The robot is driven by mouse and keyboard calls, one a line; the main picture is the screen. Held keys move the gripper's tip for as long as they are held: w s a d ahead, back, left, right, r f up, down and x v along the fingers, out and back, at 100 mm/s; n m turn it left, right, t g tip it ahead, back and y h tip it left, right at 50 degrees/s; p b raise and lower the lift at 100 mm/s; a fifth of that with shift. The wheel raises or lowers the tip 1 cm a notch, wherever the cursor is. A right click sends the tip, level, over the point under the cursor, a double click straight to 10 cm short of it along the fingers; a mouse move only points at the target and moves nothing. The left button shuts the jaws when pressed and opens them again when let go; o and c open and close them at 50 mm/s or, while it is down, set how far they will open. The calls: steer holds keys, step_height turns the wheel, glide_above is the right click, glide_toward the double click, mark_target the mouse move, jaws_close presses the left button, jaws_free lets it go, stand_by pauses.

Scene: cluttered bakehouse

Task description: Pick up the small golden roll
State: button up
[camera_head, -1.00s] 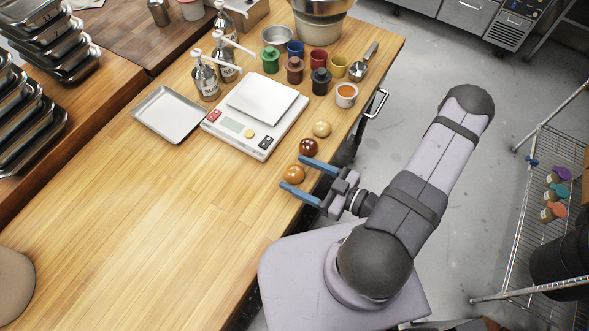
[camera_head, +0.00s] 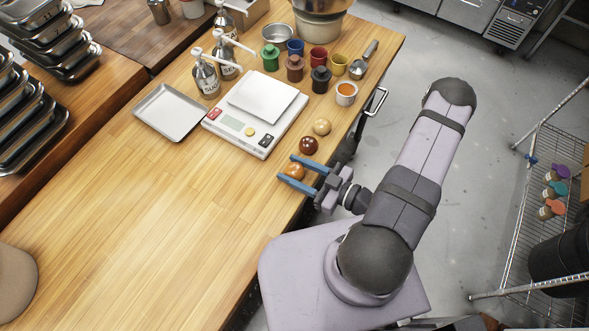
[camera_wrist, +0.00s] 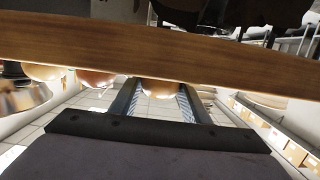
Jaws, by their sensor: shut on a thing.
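The small golden roll (camera_head: 295,171) is at the right edge of the wooden table, nearest to my arm in a row of three rolls. My gripper (camera_head: 287,168) has its blue fingers on either side of it and is shut on it. The roll appears to be still at tabletop height. In the wrist view the golden roll (camera_wrist: 160,86) shows between the two fingers (camera_wrist: 158,98), partly hidden by the wooden edge. A dark brown roll (camera_head: 308,146) is just beyond the upper finger, and a paler roll (camera_head: 322,127) is beyond that.
A white scale (camera_head: 262,112) and an empty metal tray (camera_head: 170,112) stand left of the rolls. Several coloured jars and cups, including a white cup with orange contents (camera_head: 346,93), are farther back.

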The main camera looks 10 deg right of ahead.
mark_target(294, 168)
steer(key=shift+r, duration=0.15)
steer(key=shift+r+p, duration=0.4)
steer(key=shift+r, duration=4.5)
